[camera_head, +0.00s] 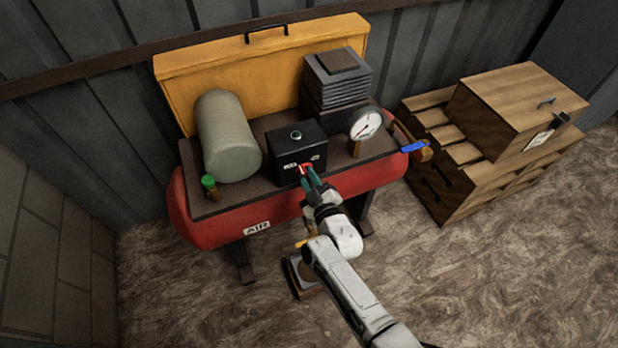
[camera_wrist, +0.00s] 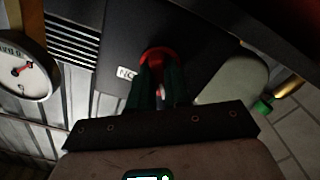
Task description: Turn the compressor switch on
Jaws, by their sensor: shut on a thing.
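The compressor (camera_head: 240,220) is a red tank marked AIR with a dark top plate, standing against the back wall. On the plate is a black switch box (camera_head: 286,150) with a red switch (camera_head: 304,170) on its front face and a small green part on top. My gripper (camera_head: 309,179) reaches up to the front of the box, with its green fingers shut on the red switch. In the wrist view the red switch (camera_wrist: 158,56) shows at the fingertips, against the dark box (camera_wrist: 190,38). The fingers hide part of the switch, so its exact setting is unclear.
A pressure gauge (camera_head: 366,124) stands right of the box, and a grey cylinder (camera_head: 228,137) to its left. A green-capped valve (camera_head: 209,184) and a blue-handled valve (camera_head: 414,147) sit at the ends. A wooden crate (camera_head: 515,105) on pallets stands at right.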

